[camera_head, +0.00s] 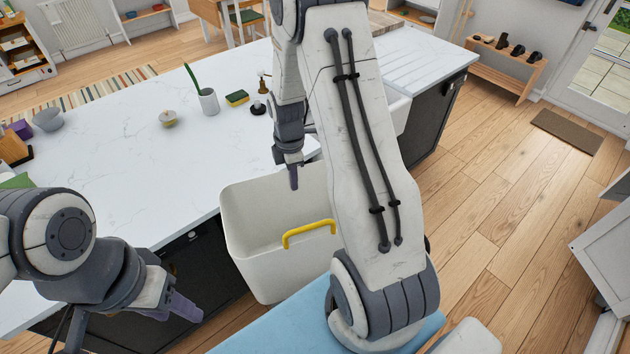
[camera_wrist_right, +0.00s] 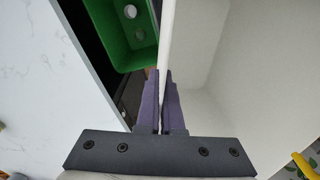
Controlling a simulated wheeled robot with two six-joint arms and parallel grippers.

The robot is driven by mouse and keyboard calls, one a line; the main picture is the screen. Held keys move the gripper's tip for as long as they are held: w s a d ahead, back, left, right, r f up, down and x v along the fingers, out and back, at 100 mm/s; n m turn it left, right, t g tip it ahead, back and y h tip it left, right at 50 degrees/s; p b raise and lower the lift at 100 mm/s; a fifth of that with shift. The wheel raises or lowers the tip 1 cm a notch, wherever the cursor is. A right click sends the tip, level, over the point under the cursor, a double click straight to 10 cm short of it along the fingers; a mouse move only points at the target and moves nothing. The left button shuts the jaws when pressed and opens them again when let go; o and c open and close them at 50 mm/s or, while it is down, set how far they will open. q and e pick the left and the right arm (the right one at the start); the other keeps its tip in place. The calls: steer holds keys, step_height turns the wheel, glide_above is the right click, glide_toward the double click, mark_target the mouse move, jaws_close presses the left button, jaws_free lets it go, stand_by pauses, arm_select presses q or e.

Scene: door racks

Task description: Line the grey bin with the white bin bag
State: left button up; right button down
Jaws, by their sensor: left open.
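A large off-white tub (camera_head: 265,255) with a yellow handle (camera_head: 309,233) is at the front edge of the counter. My right gripper (camera_head: 294,183) points down at the tub's counter-side wall. In the right wrist view its fingers (camera_wrist_right: 162,105) sit close on both sides of the tub's thin white wall (camera_wrist_right: 168,35), shut on it. My left gripper (camera_head: 186,308) is open and empty at the lower left, apart from the tub. I cannot make out a grey bin or a white bin bag as separate things.
The white counter (camera_head: 130,150) holds a cup (camera_head: 208,101), a sponge (camera_head: 237,98), a small pot (camera_head: 168,118) and a bowl (camera_head: 47,120). A green container (camera_wrist_right: 130,30) shows beside the counter edge.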

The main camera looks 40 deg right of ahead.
mark_target(316, 194)
steer(key=d+n, duration=0.1)
steer(key=d+r, duration=0.1)
steer(key=s+d+n+p, duration=0.1)
steer(key=d, duration=0.1)
steer(key=shift+r+n, duration=0.3)
steer(key=shift+r, duration=0.05)
steer(key=shift+n, duration=0.7)
steer(key=f+b, duration=0.1)
steer(key=f, duration=0.2)
steer(key=d+f+b, duration=0.1)
steer(key=f, duration=0.3)
steer(key=f+b, duration=0.2)
steer(key=f, duration=0.1)
steer(key=shift+s+d+f, duration=0.2)
steer(key=shift+d, duration=0.2)
steer(key=shift+f, duration=0.15)
arm_select(q)
step_height(316, 194, down, 2)
arm_select(e)
steer(key=shift+d, duration=0.15)
